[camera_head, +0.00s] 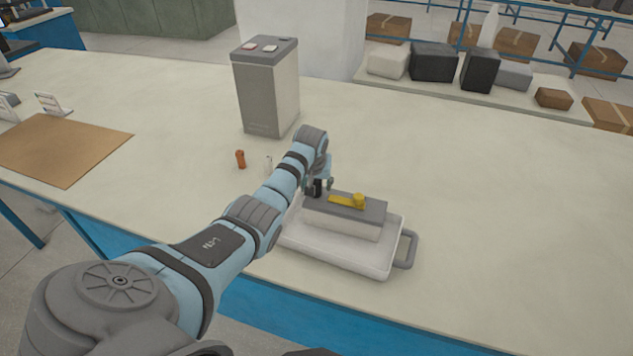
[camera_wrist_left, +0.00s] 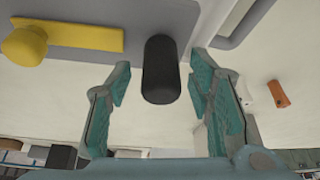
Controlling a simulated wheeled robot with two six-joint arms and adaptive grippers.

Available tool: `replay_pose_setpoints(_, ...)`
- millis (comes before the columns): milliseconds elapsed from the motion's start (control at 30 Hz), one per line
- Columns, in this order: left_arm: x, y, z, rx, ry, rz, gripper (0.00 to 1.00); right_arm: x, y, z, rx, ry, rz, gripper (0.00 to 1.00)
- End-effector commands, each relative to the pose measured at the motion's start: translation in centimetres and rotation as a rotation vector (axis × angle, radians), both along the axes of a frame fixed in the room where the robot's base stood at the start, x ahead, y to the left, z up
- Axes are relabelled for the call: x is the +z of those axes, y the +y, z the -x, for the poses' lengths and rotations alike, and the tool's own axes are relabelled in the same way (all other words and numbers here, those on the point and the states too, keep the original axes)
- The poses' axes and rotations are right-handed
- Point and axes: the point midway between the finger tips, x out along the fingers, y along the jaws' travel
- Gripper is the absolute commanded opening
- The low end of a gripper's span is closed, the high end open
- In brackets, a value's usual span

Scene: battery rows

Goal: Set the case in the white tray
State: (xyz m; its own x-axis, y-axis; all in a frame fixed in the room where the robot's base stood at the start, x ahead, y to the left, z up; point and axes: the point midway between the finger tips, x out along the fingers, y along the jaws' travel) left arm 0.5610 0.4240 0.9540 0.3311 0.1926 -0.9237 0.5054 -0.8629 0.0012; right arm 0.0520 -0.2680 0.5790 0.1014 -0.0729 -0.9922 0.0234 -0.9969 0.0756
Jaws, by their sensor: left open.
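The case (camera_head: 343,221), a pale box with a grey top and a yellow piece (camera_head: 346,201), sits within the outline of the white tray (camera_head: 330,258). Its underside is hidden, so full contact with the tray floor cannot be seen. A black upright cylinder (camera_head: 317,187) is at the left end of its top. My left gripper (camera_head: 317,186) is at that end. In the left wrist view the black cylinder (camera_wrist_left: 161,69) is between the open fingers (camera_wrist_left: 160,95), with gaps on both sides. My right gripper is not in view.
An orange cylinder (camera_head: 240,159) and a small white one (camera_head: 268,163) stand left of the tray. A tall grey box (camera_head: 266,88) is behind them. A brown mat (camera_head: 61,149) lies at the far left. The table right of the tray is clear.

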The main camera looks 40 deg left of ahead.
Motion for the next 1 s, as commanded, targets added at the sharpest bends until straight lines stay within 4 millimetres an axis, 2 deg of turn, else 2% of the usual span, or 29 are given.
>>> replay_pose_setpoints(167, 1.9, -0.2, 0.5, 0.0, -0.001, -0.002, 0.47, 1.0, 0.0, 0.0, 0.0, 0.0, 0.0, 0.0)
replay_pose_setpoints(400, 7.5, -1.4, 2.5, 0.0, -0.003, -0.002, 0.47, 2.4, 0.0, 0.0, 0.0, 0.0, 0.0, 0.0)
replay_pose_setpoints(567, 10.4, -2.1, 3.6, 0.001, -0.002, 0.0, 0.47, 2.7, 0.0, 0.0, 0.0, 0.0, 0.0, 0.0)
replay_pose_setpoints(700, 11.1, -2.3, 4.0, 0.0, 0.0, 0.0, 0.47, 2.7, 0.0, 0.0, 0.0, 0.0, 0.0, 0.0)
replay_pose_setpoints(1000, 11.1, -2.3, 3.9, 0.0, 0.0, 0.0, 0.47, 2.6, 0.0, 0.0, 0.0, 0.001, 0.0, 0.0)
